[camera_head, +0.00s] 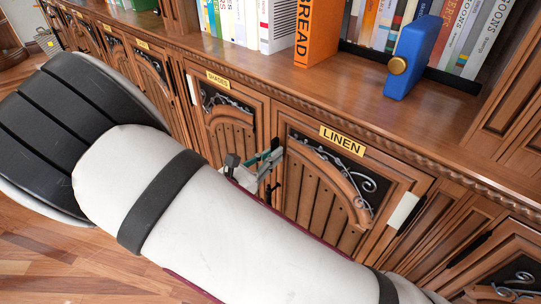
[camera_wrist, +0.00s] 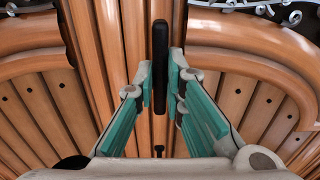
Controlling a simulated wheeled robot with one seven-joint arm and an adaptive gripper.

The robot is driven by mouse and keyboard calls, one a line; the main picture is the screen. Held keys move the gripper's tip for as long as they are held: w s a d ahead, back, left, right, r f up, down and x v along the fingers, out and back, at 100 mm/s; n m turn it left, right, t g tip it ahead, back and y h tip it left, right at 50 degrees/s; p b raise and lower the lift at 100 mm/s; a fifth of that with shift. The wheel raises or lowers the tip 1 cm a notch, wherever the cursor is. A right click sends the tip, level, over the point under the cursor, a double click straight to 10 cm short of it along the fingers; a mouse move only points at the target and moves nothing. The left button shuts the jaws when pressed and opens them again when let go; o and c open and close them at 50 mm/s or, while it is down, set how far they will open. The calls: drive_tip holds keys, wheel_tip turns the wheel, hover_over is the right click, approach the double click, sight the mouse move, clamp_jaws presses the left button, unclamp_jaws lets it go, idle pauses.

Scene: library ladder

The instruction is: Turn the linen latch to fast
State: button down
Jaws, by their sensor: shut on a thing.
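The linen cupboard door (camera_head: 304,205) carries a yellow LINEN label (camera_head: 342,140) at its top and looks closed. My gripper (camera_head: 268,165) is at the door's left edge, partly hidden by my forearm in the head view. In the wrist view, the latch (camera_wrist: 160,50) is a black upright bar on the wooden frame between two slatted panels. The green-padded fingers of my gripper (camera_wrist: 161,78) stand on either side of its lower part and are shut on it. The latch looks vertical in the wrist view. The head view does not show it clearly.
The SHADES cupboard (camera_head: 227,130) is left of the linen door. A pale plate (camera_head: 404,210) is at the linen door's right. Above, the shelf holds books, an orange BREAD book (camera_head: 317,32) and a blue block with a brass knob (camera_head: 413,58). Wooden floor (camera_head: 100,265) lies below.

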drive_tip(key=shift+p, duration=0.3)
drive_tip(key=shift+w+a+f+n+p, duration=0.3)
drive_tip(key=shift+n+p, duration=1.4)
drive_tip(key=shift+n, duration=1.3)
drive_tip(key=shift+w+a+f+n+p, duration=0.15)
drive_tip(key=shift+f+n+p, duration=0.2)
drive_tip(key=shift+n+p, duration=2.05)
drive_tip(key=shift+w+a+f+n+p, duration=0.3)
drive_tip(key=shift+n+p, duration=0.75)
drive_tip(key=shift+n, duration=2.55)
drive_tip(key=c, duration=1.7)
unclamp_jaws()
drive_tip(key=shift+f, duration=0.1)
drive_tip(key=shift+o, duration=0.2)
drive_tip(key=shift+s, duration=0.1)
